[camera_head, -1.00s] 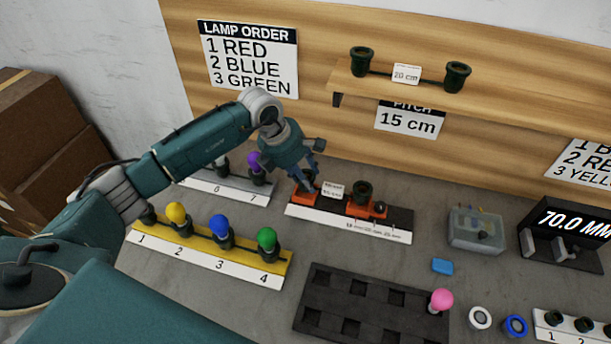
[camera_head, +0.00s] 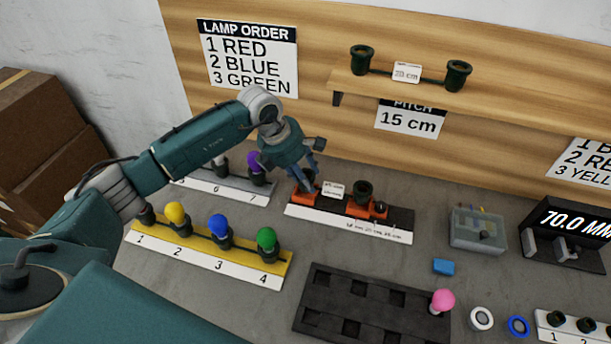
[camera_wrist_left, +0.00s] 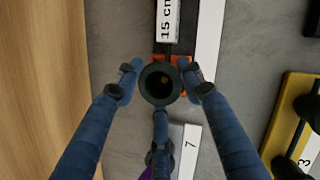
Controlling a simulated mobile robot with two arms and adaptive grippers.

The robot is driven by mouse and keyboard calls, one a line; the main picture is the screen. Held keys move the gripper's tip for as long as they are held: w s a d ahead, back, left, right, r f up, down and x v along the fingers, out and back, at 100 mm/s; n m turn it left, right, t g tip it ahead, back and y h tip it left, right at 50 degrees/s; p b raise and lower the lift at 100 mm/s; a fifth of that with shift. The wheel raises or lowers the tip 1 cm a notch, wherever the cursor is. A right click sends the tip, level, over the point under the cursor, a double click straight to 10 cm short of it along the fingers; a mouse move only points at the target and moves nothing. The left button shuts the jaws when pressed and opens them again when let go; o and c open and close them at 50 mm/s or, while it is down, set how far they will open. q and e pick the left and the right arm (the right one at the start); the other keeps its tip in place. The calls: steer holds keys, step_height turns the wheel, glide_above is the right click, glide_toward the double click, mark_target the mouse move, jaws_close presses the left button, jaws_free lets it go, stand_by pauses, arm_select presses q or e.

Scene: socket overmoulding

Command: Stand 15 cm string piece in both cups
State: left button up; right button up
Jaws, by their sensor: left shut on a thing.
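The 15 cm string piece has two dark green sockets and a white label (camera_head: 333,189) between them. Its right socket (camera_head: 363,189) stands upright at the right orange cup (camera_head: 366,211) of the black and white jig. My left gripper (camera_head: 310,181) points down at the left orange cup (camera_head: 300,197), shut on the left socket. In the left wrist view this socket (camera_wrist_left: 160,84) sits between the fingers, mouth facing the camera, with an orange cup (camera_wrist_left: 181,62) just under or beside it. Whether it is fully seated is hidden. My right gripper is not in view.
A 20 cm piece (camera_head: 407,72) lies on the shelf above. The yellow lamp rack (camera_head: 205,253) and the white rack (camera_head: 227,191) stand close to my left arm. A black tray (camera_head: 375,310) with a pink lamp (camera_head: 442,300) is in front.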

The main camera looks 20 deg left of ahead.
arm_select(q)
steer(key=shift+f+b, duration=0.75)
steer(key=shift+f, duration=0.15)
steer(key=o, duration=1.3)
steer(key=shift+r, duration=0.1)
steer(key=v, duration=1.2)
steer(key=shift+d, duration=0.1)
